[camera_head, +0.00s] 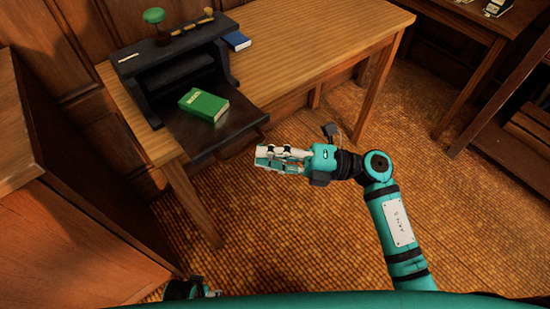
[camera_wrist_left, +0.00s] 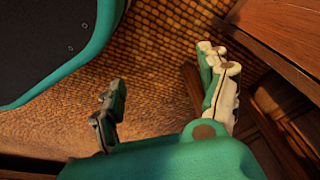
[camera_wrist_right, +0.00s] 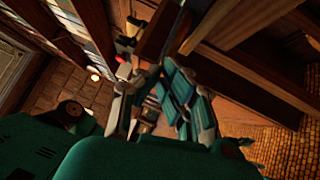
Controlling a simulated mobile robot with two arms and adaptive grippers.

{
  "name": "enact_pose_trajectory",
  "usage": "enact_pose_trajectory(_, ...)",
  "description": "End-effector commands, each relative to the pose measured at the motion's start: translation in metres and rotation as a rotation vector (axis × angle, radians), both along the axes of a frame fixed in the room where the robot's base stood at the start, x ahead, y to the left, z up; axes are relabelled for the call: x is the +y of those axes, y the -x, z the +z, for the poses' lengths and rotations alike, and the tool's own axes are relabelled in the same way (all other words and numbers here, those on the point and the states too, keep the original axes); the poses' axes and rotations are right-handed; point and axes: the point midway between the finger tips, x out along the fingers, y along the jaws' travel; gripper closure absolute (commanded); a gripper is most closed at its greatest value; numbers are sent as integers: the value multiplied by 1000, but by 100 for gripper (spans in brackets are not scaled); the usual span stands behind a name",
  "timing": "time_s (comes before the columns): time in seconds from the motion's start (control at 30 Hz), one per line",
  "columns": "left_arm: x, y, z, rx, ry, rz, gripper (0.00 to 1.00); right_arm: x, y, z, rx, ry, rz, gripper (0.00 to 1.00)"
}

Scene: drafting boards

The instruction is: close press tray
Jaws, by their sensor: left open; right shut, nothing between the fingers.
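The dark press (camera_head: 175,68) stands on the wooden table at the upper left of the head view. Its flat dark tray (camera_head: 185,137) is pulled out toward me and reaches past the table's front edge. A green book (camera_head: 204,105) lies on the tray. My right gripper (camera_head: 262,158) is shut and empty, just right of and in front of the tray's front corner, with a small gap in the picture. It also shows in the right wrist view (camera_wrist_right: 150,88). My left gripper (camera_wrist_left: 165,78) is open and empty, low by my base; only part shows in the head view.
A blue book (camera_head: 237,41) lies beside the press. A wooden cabinet (camera_head: 70,220) fills the left side. The floor (camera_head: 300,235) in front of the table is clear.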

Motion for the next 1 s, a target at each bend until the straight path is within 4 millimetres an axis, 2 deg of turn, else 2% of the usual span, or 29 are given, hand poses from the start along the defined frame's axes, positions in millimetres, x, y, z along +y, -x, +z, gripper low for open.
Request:
enact_pose_trajectory(0.07,-1,-1,2,2,1,1,23,13,-20,1,-5,0,1,100)
enact_pose_trajectory(0.2,-4,-13,24,-21,7,3,23,38,-54,0,-5,1,1,100)
enact_pose_trajectory(0.4,-5,-25,53,-37,6,6,23,61,-84,0,-4,1,-1,100)
enact_pose_trajectory(0.57,-5,-27,62,-40,6,7,23,66,-91,1,-3,1,-2,100)
enact_pose_trajectory(1.0,-4,-28,62,-41,5,7,23,62,-90,-1,-2,2,-1,100)
